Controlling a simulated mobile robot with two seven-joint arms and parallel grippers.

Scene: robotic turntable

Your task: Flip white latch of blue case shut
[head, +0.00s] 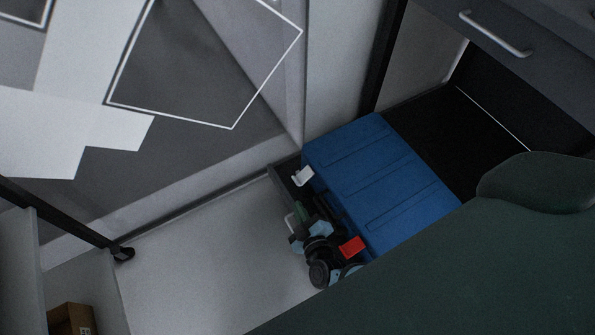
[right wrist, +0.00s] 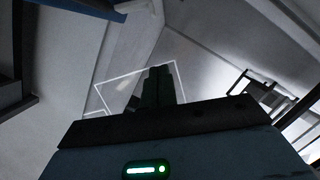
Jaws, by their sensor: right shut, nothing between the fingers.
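The blue case (head: 375,180) lies on a dark surface right of the middle in the head view. A white latch (head: 302,177) sits at its left edge, near the upper corner, and appears to stick outward. A red latch (head: 352,247) is lower along the same edge. My right gripper (head: 303,208) is beside that edge, just below the white latch, apart from it as far as I can tell. In the right wrist view its dark fingers (right wrist: 159,86) are together and empty. A blue strip, likely the case, shows at the upper left there. My left gripper is not in view.
A grey drawer front with a handle (head: 495,35) is at the upper right. A dark green rounded form (head: 470,265) covers the lower right. Pale floor (head: 210,260) lies open to the left. A small cardboard box (head: 72,319) is at the lower left.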

